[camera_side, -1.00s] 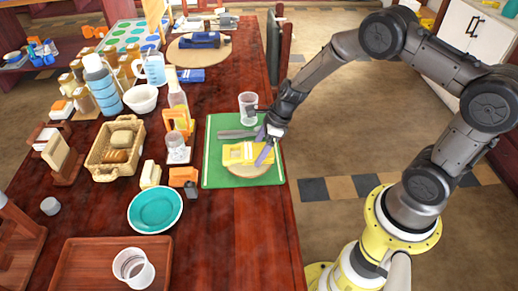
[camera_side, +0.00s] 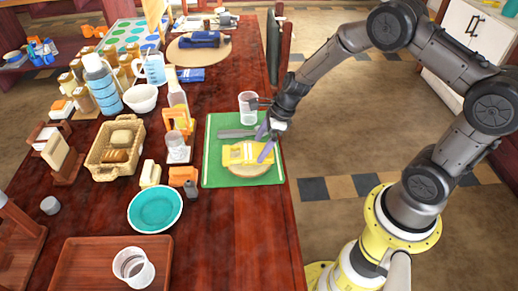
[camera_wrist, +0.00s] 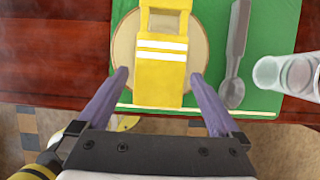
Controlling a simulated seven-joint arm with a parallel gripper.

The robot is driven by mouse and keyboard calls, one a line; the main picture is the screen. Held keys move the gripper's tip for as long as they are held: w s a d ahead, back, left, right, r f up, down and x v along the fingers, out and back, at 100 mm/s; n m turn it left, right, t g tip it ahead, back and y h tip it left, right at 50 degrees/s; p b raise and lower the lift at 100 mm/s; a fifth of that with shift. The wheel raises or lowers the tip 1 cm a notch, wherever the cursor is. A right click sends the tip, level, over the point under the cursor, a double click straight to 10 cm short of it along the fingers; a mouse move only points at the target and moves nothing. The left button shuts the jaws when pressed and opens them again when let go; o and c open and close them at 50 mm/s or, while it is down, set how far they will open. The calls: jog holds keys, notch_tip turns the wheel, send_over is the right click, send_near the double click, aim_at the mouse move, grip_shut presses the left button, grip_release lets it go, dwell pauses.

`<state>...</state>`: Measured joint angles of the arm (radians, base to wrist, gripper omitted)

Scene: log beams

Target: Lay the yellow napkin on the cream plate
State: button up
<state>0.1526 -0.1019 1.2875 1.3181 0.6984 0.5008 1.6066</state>
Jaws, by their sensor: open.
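In the wrist view the napkin (camera_wrist: 163,70) lies across the middle of the plate (camera_wrist: 200,55), and one end reaches past the plate's rim. My gripper (camera_side: 264,142) is open and just above the napkin's right end. In the wrist view my gripper's (camera_wrist: 159,77) two purple fingers stand apart, one on each side of the napkin, with a gap to each edge.
The green placemat (camera_side: 213,179) also bears grey cutlery (camera_side: 235,134), and a clear glass (camera_side: 248,106) stands at its far edge. An orange item (camera_side: 183,177), a teal bowl (camera_side: 155,209) and a bread basket (camera_side: 115,148) stand to the left. The table's right edge is close.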

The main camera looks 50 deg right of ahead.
jog(key=s+r+n, duration=0.3)
jog(key=r, duration=0.6)
jog(key=s+r+n, duration=0.3)
jog(key=r+n, duration=0.1)
jog(key=r, duration=0.4)
jog(key=s+r+n+t+h, duration=0.1)
jog(key=s+r+n, duration=0.3)
jog(key=s+n, duration=0.5)
jog(key=s+r+n+t+h, duration=0.1)
jog(key=s+r+n, duration=0.4)
jog(key=s+n, duration=0.5)
jog(key=shift+d+r+n+h, duration=0.25)
jog(key=shift+n+h, duration=0.25)
jog(key=shift+h, duration=0.1)
